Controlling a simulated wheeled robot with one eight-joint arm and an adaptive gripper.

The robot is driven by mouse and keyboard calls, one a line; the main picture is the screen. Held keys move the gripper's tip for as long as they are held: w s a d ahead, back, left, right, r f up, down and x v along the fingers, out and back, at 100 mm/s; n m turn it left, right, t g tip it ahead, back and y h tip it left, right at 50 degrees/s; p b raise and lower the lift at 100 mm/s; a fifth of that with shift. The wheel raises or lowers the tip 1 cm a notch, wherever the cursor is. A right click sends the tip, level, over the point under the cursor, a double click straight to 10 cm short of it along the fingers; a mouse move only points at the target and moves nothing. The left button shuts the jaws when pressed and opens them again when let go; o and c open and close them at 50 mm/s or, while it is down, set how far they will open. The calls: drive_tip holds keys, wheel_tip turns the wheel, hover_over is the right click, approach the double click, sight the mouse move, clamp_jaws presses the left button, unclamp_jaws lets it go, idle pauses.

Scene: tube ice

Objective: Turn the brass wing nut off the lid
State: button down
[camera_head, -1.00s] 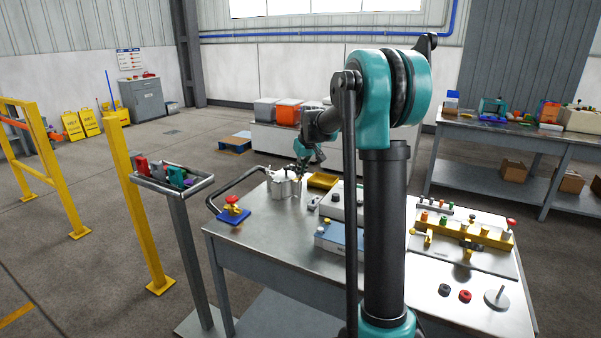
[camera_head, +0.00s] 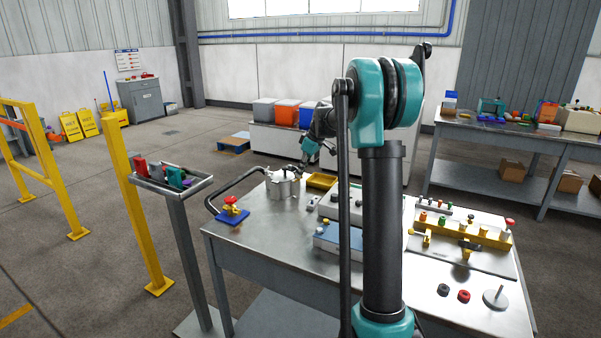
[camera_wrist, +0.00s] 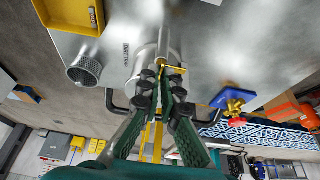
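The silver pot with its clamped lid (camera_head: 283,178) stands on the near metal table, left of my arm. My gripper (camera_head: 304,166) is just up and right of the lid in the head view. In the wrist view my gripper (camera_wrist: 169,74) points at the pot (camera_wrist: 147,66), its two fingertips close together. The brass wing nut (camera_wrist: 176,68) shows at the fingertips, a thin wing sticking out to the right, and appears pinched between them. The fingers hide most of the nut and part of the lid. The nut is too small to make out in the head view.
A yellow tray (camera_head: 321,181) sits right of the pot, and a blue base with a red-topped valve (camera_head: 232,211) left of it. A bent dark pipe (camera_head: 232,187) runs beside the pot. A perforated metal cylinder (camera_wrist: 85,70) lies near the pot in the wrist view.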

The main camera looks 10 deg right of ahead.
drive_tip(key=c, duration=2.2)
unclamp_jaws()
drive_tip(key=o, duration=0.4)
drive_tip(key=shift+o, duration=0.2)
drive_tip(key=shift+r, duration=0.15)
drive_tip(key=v, duration=1.1)
drive_tip(key=shift+r, duration=0.35)
drive_tip(key=shift+d, duration=0.15)
